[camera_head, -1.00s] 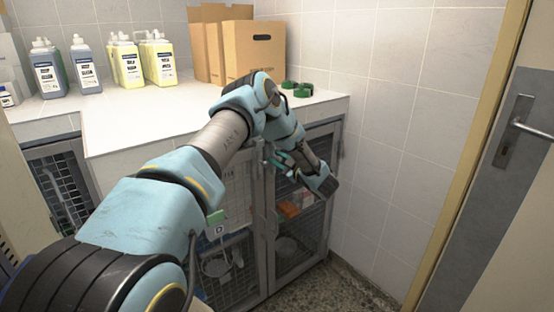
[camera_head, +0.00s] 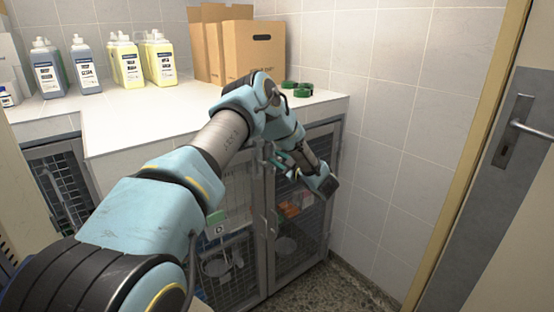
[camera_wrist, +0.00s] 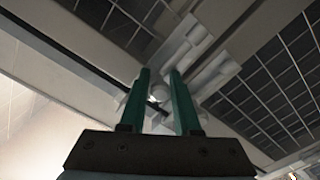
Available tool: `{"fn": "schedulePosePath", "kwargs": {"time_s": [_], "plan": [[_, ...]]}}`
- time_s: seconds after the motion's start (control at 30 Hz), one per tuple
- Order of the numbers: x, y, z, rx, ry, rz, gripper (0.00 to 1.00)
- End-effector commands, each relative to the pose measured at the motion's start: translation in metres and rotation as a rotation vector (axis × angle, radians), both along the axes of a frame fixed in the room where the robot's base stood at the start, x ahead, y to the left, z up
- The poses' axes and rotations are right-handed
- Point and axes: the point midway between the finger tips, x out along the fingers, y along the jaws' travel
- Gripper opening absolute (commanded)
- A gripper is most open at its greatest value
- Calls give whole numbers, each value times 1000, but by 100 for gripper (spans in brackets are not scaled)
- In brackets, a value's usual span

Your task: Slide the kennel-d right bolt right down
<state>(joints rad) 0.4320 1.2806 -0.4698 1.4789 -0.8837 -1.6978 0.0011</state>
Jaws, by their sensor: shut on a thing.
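The kennel front with the green D label (camera_head: 219,231) stands under the counter in the head view. My gripper (camera_head: 268,153) is at the upper part of the frame between this door and the door to its right. In the wrist view, the green fingers of my gripper (camera_wrist: 160,82) are shut around a small pale bolt knob (camera_wrist: 158,93). Pale bolt fittings (camera_wrist: 187,45) sit on the frame just beyond the fingertips. The head view shows the fingers only small, and my arm hides part of the doors.
Bottles (camera_head: 158,58), cardboard boxes (camera_head: 253,50) and green rings (camera_head: 297,89) stand on the white counter (camera_head: 140,118) above. A tiled wall (camera_head: 390,140) closes the right side. A mesh door (camera_head: 300,235) is right of kennel D.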

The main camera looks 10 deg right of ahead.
Motion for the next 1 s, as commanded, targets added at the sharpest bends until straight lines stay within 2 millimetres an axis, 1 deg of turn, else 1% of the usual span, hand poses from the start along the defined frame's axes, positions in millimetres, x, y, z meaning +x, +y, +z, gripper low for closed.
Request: {"fn": "schedulePosePath", "kwargs": {"time_s": [0.17,0.23,0.5,0.8,0.83,1.0], "plan": [[0,0,-1,-2,0,0,0],[0,0,-5,-2,0,0,0],[0,0,-37,-3,1,0,0],[-1,0,-38,-2,5,0,0],[-1,0,-38,-3,6,1,32],[0,0,-37,-2,4,1,51]]}}
